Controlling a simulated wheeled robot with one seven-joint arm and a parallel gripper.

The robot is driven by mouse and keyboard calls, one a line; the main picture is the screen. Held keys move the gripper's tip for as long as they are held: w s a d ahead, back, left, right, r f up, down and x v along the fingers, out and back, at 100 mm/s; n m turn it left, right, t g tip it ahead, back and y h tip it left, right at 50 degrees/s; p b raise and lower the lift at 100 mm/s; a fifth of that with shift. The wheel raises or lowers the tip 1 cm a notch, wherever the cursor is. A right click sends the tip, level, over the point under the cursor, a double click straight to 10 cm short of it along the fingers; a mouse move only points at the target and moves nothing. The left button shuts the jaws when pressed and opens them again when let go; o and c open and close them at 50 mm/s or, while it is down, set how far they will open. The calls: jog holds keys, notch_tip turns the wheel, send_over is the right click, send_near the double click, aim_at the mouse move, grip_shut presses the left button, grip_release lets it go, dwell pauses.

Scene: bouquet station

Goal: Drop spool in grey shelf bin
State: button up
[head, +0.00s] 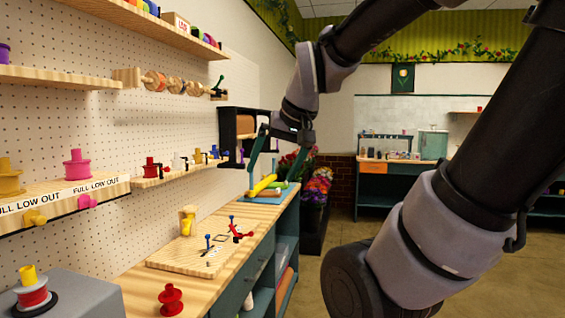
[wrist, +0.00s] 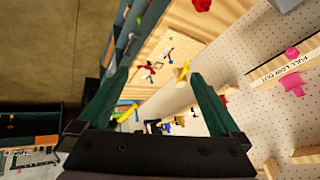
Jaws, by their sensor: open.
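A red spool (head: 171,299) stands upright on the near end of the wooden bench in the head view. A red object at the top edge of the wrist view (wrist: 202,5) may be the same spool. My gripper (head: 273,178) is above the far part of the bench, beyond and well apart from that spool. In the wrist view its two green fingers (wrist: 160,78) are spread wide with nothing visibly held. A grey box (head: 75,292) is at the lower left, with a red and yellow spool (head: 32,293) on it. I cannot tell whether this box is the grey shelf bin.
A wooden board (head: 190,258) with small coloured pieces lies on the bench (head: 140,290). Wall shelves (head: 65,195) with pink and yellow spools run along the left. A blue mat (head: 265,198) with a yellow item lies near my gripper. Open floor (head: 345,232) is to the right.

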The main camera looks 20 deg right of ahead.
jog(key=s+r+m, duration=0.1)
jog(key=s, duration=0.2)
jog(key=n+g+h, duration=0.1)
jog(key=n+g, duration=0.1)
jog(key=n, duration=0.3)
send_over(170, 291)
jog(key=s, duration=0.4)
notch_tip(170, 291, down, 28)
jog(key=x, duration=0.4)
jog(key=d+x, duration=0.1)
jog(key=x, duration=0.6)
jog(key=shift+w+a, duration=0.2)
jog(key=c, duration=1.4)
jog(key=shift+r, duration=0.15)
